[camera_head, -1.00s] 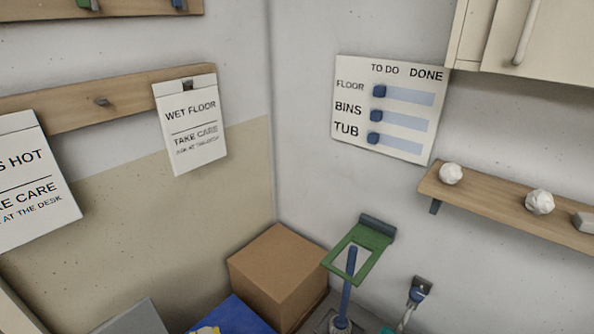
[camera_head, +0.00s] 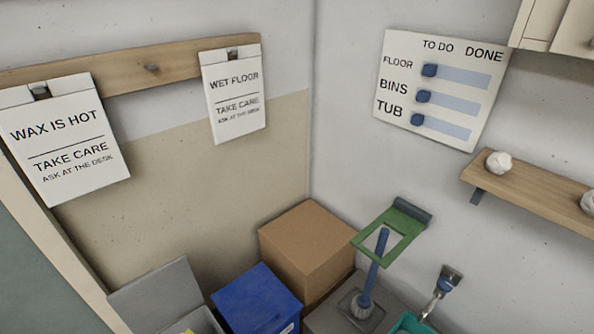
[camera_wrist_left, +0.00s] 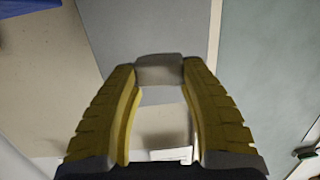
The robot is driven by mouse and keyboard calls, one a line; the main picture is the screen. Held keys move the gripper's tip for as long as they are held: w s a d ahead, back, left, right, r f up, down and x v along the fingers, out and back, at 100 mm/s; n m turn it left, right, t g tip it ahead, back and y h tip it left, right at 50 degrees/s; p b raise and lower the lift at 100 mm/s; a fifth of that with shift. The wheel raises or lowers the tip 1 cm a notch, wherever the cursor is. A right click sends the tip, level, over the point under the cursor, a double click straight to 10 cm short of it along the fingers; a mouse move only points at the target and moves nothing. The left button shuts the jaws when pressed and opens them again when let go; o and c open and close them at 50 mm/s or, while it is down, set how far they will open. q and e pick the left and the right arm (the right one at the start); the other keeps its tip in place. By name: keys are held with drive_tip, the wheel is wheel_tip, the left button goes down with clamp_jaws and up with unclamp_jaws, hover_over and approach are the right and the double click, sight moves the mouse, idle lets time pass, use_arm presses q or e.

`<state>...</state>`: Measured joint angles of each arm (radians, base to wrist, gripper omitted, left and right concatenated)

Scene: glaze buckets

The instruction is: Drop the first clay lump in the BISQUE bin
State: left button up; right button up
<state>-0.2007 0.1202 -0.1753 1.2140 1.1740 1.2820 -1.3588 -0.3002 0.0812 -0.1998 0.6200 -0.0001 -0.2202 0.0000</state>
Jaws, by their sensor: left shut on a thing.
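In the left wrist view my left gripper (camera_wrist_left: 158,72) has yellow fingers shut on a small grey piece (camera_wrist_left: 160,68), held at the fingertips. Its shape is partly hidden, so I cannot tell for sure that it is a clay lump. In the head view a grey bin (camera_head: 205,322) with a raised grey lid (camera_head: 157,296) stands at the bottom, with a bit of yellow at its opening. A blue bin (camera_head: 256,300) stands beside it. No BISQUE lettering is readable. White lumps (camera_head: 498,162) sit on the wall shelf (camera_head: 530,192). My right gripper is not in view.
A cardboard box (camera_head: 307,250) stands behind the blue bin. A brush with a blue handle (camera_head: 374,265), a green frame (camera_head: 392,235) and a teal tub (camera_head: 410,325) are to the right. Signs hang on the left wall, and a to-do board (camera_head: 440,90) on the right wall.

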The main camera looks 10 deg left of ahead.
use_arm(q)
drive_tip(key=shift+f, duration=2.7)
drive_tip(key=o, duration=1.3)
drive_tip(key=shift+c, duration=0.2)
drive_tip(key=v, duration=1.2)
drive_tip(key=shift+w, duration=0.1)
